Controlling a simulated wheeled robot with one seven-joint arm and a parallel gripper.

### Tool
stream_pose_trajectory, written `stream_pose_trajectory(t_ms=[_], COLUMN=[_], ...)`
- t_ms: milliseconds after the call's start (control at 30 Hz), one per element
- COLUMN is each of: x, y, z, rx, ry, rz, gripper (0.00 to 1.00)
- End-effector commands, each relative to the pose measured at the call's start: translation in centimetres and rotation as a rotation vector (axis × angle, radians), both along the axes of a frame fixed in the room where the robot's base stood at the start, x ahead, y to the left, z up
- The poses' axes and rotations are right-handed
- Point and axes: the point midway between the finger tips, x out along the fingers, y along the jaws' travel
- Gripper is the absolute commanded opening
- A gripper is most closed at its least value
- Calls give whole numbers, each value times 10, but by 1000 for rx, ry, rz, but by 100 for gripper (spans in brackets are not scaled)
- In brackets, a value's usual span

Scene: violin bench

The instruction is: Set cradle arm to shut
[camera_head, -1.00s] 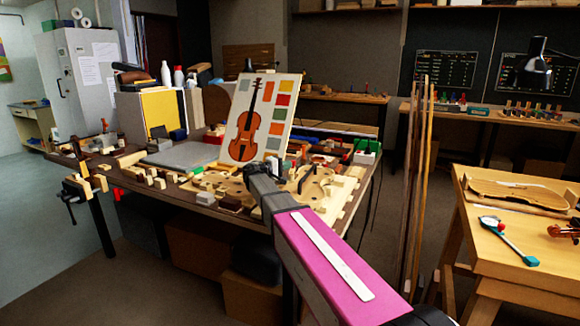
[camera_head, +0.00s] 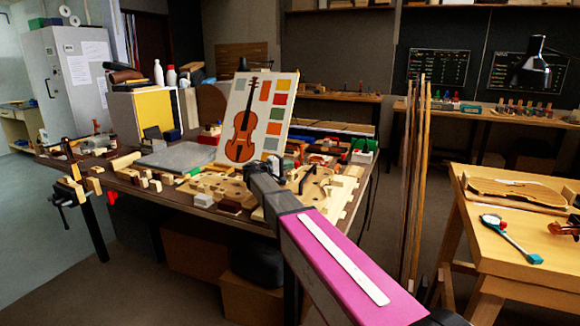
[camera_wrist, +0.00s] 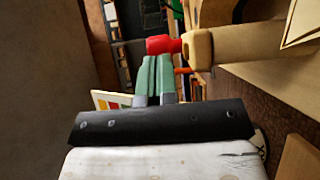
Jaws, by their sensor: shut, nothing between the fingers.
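In the wrist view, my gripper (camera_wrist: 155,97) has its two green fingers pressed together, with nothing between them. Just beyond the fingertips is a red end piece (camera_wrist: 163,44) on a pale wooden arm (camera_wrist: 232,43), which looks like the cradle arm. The fingertips look very close to the red end; I cannot tell whether they touch it. The wooden arm runs right from the red piece, and its far end is out of clear view. In the head view my own arm hides the gripper, and I cannot make out the cradle arm's angle.
The crowded workbench (camera_head: 150,203) holds wooden blocks, a violin picture board (camera_head: 258,117) and violin parts. A second bench (camera_head: 500,262) on the right carries a wooden violin body (camera_head: 515,193) and a teal-handled tool (camera_head: 512,240). Upright wooden rods (camera_head: 414,180) stand between them.

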Motion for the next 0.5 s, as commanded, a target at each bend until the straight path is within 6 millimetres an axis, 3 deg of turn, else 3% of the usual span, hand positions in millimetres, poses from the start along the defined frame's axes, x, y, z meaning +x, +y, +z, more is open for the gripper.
stream_pose_trajectory(t_ms=[200, 500], x=[4, 3], y=[-5, -11], z=[0, 0], rx=[-1, -1], ry=[0, 0], rz=[-126, -120], gripper=[0, 0])
